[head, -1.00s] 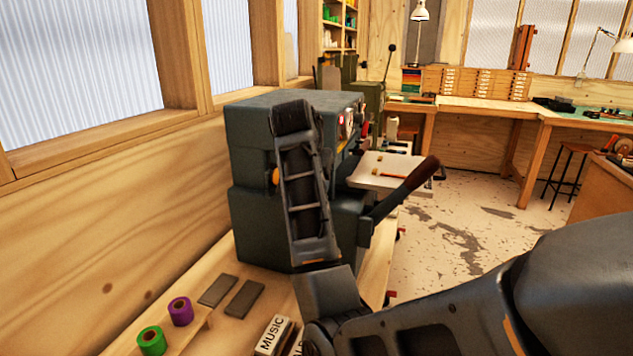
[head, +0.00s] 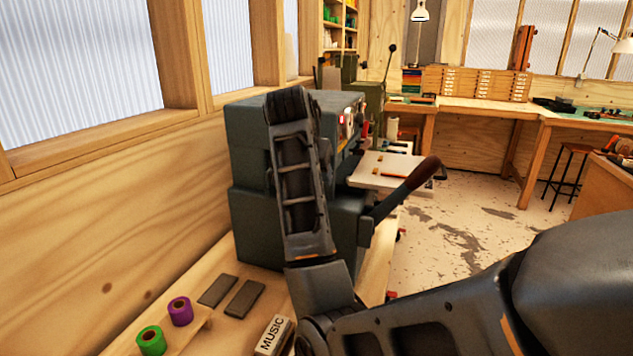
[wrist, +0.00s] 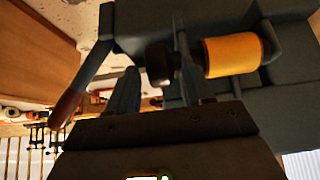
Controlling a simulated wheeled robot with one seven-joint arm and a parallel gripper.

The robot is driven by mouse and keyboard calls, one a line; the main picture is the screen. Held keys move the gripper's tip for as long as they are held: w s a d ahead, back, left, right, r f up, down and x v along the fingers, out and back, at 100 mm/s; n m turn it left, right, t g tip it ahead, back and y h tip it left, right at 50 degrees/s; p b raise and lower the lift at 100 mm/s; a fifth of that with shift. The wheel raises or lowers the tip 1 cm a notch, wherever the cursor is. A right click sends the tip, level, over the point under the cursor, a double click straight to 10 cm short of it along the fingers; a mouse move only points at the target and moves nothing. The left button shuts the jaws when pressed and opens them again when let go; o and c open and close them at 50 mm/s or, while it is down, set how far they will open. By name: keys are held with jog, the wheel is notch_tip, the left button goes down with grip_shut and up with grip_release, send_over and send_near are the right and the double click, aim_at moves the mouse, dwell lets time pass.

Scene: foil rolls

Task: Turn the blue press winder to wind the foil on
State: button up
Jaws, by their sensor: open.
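The blue-grey press (head: 250,130) stands on the bench beside the wall in the head view, partly covered by my arm. In the wrist view its body (wrist: 285,105) fills the right side, with a gold foil roll (wrist: 232,56) on it. A dark knob (wrist: 158,62), apparently the winder, sits left of the roll. My gripper (wrist: 155,80) is open, its two fingers on either side of the knob in the picture; I cannot tell whether they touch it. In the head view my gripper is hidden behind my arm.
A lever with a dark red handle (head: 424,172) sticks out to the press's right; its handle (wrist: 65,107) is left in the wrist view. Purple (head: 180,311) and green (head: 151,341) rolls, dark blocks and a MUSIC block (head: 274,336) lie on the near bench.

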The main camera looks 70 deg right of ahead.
jog(key=v, duration=0.5)
jog(key=shift+a, duration=0.1)
dwell(0.5)
